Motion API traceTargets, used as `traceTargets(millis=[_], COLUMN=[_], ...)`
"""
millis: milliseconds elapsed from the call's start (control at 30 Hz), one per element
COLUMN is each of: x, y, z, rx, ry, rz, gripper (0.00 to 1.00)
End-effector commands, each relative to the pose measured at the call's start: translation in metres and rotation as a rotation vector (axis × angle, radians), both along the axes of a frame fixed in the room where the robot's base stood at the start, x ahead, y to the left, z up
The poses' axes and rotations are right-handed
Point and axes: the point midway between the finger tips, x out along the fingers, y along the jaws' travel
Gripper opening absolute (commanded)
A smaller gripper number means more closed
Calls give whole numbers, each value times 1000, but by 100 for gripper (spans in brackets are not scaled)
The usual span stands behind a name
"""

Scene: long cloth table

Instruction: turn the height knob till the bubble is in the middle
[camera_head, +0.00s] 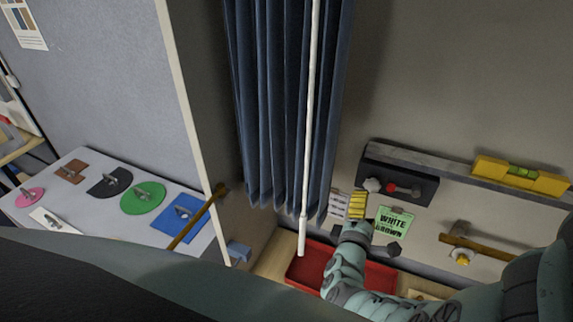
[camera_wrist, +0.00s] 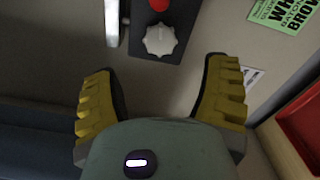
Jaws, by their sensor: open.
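A yellow spirit level (camera_head: 545,183) sits on a grey beam (camera_head: 430,164) at the right of the head view. Its green vial (camera_head: 522,172) shows, but the bubble's place is too small to tell. A dark panel (camera_head: 425,183) below the beam carries a pale fluted knob (camera_head: 372,185) and a red part (camera_head: 392,188). In the wrist view the fluted knob (camera_wrist: 160,40) is ahead of my gripper (camera_wrist: 160,78), between the finger lines and apart from them. My gripper is open and empty. In the head view its yellow finger (camera_head: 357,206) is just below-left of the panel.
A green note (camera_head: 394,222) is right of my gripper, and a red tray (camera_head: 297,270) lies below it. A hammer (camera_head: 475,243) is on the right. Dark curtains (camera_head: 270,90) and a white pole (camera_head: 308,110) stand left. Coloured plates with clips (camera_head: 143,198) lie on the left table.

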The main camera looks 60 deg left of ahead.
Motion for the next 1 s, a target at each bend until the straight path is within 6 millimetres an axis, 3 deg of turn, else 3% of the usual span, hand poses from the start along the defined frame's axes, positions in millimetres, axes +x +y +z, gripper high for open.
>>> traceTargets(millis=[600, 1000], x=[67, 76], y=[41, 46], z=[-4, 1], rx=[3, 1], ry=[2, 2], rz=[-3, -3], gripper=[75, 75])
